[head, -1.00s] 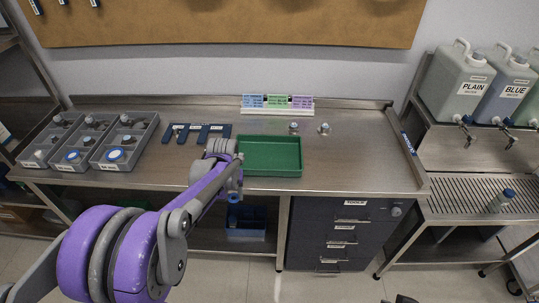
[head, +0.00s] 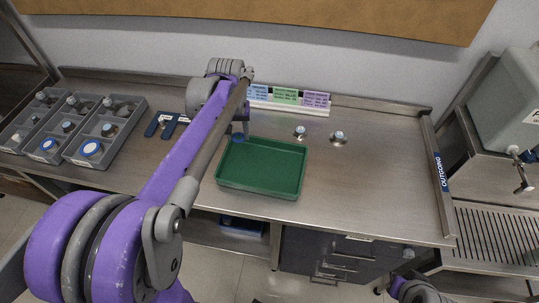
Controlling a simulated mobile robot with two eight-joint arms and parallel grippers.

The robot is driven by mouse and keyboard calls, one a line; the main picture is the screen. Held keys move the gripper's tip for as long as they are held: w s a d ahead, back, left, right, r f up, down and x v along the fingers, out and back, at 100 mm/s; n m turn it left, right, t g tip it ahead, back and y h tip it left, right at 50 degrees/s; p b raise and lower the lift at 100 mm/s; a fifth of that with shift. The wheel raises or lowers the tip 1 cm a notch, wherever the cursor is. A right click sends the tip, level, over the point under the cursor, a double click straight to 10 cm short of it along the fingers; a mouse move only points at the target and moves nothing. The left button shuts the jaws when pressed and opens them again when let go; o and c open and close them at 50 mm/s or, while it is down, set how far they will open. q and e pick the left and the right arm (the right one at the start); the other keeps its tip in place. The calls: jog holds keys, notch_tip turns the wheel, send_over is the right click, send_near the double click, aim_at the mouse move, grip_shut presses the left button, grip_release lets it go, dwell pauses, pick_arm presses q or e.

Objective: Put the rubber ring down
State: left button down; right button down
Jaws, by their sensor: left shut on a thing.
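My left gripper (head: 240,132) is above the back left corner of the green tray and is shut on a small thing. A bit of dark blue (head: 238,139) shows at its fingertips. It is too small and too covered by the gripper for me to make out a ring shape. The green tray (head: 262,190) lies on the steel bench and looks empty. Part of my right arm shows at the bottom right edge, with its gripper (head: 412,289) too cut off to read.
Grey bins (head: 105,152) of small parts stand at the left, beside a blue rack (head: 160,125). Two small metal fittings (head: 300,132) (head: 338,138) stand behind the tray. Coloured cards (head: 286,96) stand at the back. The bench right of the tray is clear.

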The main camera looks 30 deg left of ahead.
aim_at(237, 141)
pick_arm(q)
jog(key=f, duration=0.5)
jog(key=shift+s, duration=0.35)
notch_tip(237, 141, down, 5)
jog(key=shift+w+r+b, duration=0.1)
jog(key=shift+r+b, duration=0.1)
jog(key=shift+b, duration=0.15)
pick_arm(e)
jog(key=shift+s+f, duration=0.4)
